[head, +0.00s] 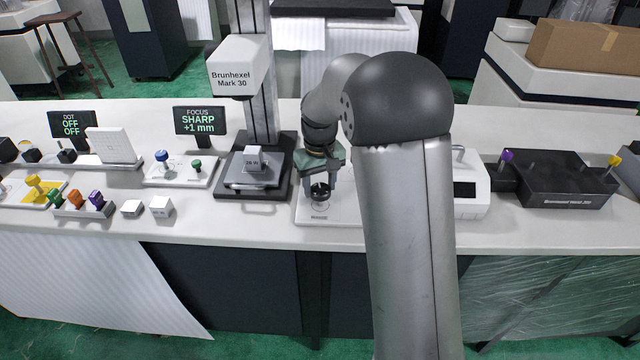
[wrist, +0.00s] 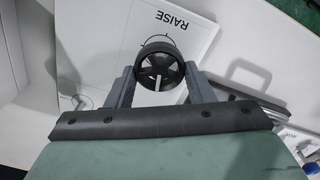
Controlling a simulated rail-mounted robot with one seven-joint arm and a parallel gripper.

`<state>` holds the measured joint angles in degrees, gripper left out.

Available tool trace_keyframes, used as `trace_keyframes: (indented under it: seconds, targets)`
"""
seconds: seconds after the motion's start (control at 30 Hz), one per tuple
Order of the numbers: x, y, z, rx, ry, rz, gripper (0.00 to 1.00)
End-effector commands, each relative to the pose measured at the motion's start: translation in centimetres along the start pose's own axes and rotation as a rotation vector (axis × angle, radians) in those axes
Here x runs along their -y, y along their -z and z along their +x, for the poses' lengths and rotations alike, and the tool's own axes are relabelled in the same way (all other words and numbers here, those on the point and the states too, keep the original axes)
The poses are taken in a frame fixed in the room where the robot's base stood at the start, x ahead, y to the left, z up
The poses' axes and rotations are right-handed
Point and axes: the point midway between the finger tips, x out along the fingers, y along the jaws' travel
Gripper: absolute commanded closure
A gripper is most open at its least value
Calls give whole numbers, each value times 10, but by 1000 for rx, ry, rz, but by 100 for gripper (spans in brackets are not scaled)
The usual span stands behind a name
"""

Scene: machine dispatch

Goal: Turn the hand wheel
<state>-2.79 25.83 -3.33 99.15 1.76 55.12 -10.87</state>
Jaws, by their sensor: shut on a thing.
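The hand wheel (head: 319,194) is a small black spoked wheel on a white panel (head: 307,216) near the front of the bench. It also shows in the wrist view (wrist: 158,54), with its spokes and one white mark visible and the word RAISE on the panel beyond it. My gripper (head: 321,184) points down at the wheel from above. In the wrist view its two grey fingers (wrist: 160,78) stand on either side of the wheel and are shut on it. My arm hides the right part of the panel in the head view.
A machine labelled Brunhexel Mark 30 (head: 238,68) stands just left, with a dark base (head: 226,193). A display (head: 199,121) reads FOCUS SHARP +1 mm. A white device (head: 470,203) and a dark block with knobs (head: 562,193) stand to the right. The bench's front strip is mostly clear.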

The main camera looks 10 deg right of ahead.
Motion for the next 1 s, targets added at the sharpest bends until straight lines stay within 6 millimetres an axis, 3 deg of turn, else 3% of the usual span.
trace_keyframes:
  seconds: [0.4, 0.87, 0.9, 0.97, 1.0]
  targets:
    - [0, 1, -2, -5, -1, -149, 75]
    - [0, 1, -2, -5, -1, -161, 75]
    - [0, 1, -2, -5, -1, -161, 47]
    - [0, 1, -2, -5, -1, -160, 30]
    - [0, 1, -2, -4, -1, -160, 30]
